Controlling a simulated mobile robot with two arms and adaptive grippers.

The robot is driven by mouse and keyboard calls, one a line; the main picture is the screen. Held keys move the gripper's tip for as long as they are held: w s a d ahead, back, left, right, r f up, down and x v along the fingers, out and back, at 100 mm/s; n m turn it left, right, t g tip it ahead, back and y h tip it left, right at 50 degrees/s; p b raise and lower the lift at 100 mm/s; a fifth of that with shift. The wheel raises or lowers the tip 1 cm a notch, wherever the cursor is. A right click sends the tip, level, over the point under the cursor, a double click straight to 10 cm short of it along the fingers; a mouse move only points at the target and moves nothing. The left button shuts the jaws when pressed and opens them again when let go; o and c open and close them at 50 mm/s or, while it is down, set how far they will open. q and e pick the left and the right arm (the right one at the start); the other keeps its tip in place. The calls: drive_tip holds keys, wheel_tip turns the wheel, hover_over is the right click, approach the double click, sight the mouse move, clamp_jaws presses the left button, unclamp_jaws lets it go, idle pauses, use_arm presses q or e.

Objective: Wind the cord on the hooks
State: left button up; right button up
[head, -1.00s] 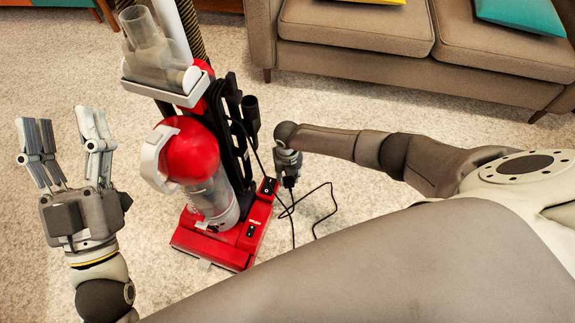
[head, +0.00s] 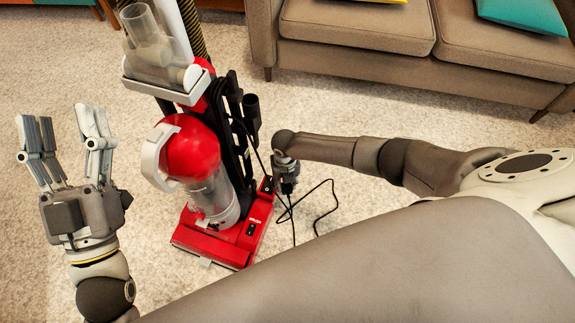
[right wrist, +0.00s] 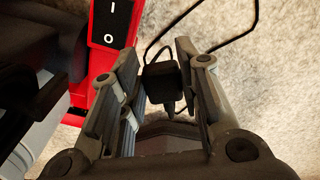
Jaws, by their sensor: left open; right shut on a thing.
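A red and black upright vacuum (head: 190,150) stands on the carpet. Its black cord (head: 327,183) runs down its side and lies in loose loops on the carpet to the right. Black protruding parts (head: 250,108) show on the vacuum's right side; I cannot tell which are the hooks. My right gripper (head: 288,186) is low beside the vacuum's base. In the right wrist view, the right gripper (right wrist: 160,70) is shut on the cord's black plug (right wrist: 163,84). My left gripper (head: 66,130) is open and empty, left of the vacuum, fingers pointing up.
The red vacuum base has a black switch, which also shows in the right wrist view (right wrist: 113,22). A beige sofa (head: 400,65) stands at the back right. Carpet (head: 340,105) lies clear between it and my right arm. My own body covers the lower right.

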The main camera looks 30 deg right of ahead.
use_arm(q)
wheel_tip(320, 180, down, 16)
drive_tip(key=w+a+g+y+p, duration=0.1)
drive_tip(key=g+y+p, duration=0.2)
drive_tip(key=g, duration=0.7)
drive_tip(key=shift+w+a, duration=0.35)
drive_tip(key=shift+a, duration=0.05)
use_arm(e)
drive_tip(key=s+a, duration=0.6)
drive_tip(key=shift+a, duration=0.1)
